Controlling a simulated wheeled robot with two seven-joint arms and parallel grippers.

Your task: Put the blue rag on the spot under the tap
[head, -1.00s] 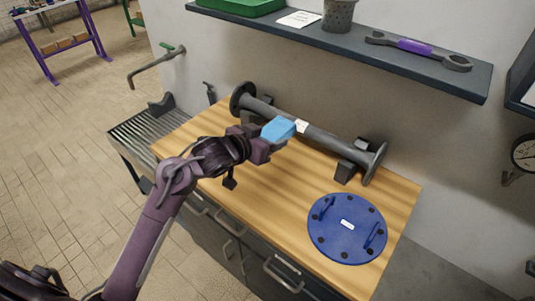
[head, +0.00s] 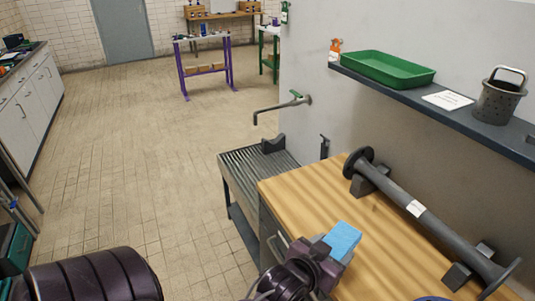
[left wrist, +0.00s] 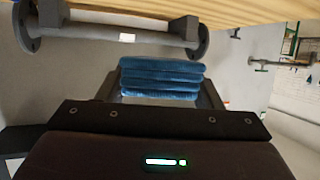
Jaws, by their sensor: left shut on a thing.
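The blue rag (head: 342,239) is a folded light-blue block in the head view. My left gripper (head: 328,250) is shut on it and holds it over the left part of the wooden bench top. In the left wrist view the rag (left wrist: 161,77) shows as several stacked folds between the fingers. The tap (head: 282,105) has a green handle and juts from the wall in the head view. Below it is a grey slatted drain stand (head: 258,168), left of the bench. The spot under the tap shows no rag. My right gripper is not in view.
A flanged grey pipe (head: 425,219) rests on supports along the back of the wooden bench (head: 318,204). A shelf (head: 440,108) above holds a green tray (head: 388,69) and a perforated basket (head: 498,100). A dark block (head: 273,144) stands at the stand's back. Open floor lies left.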

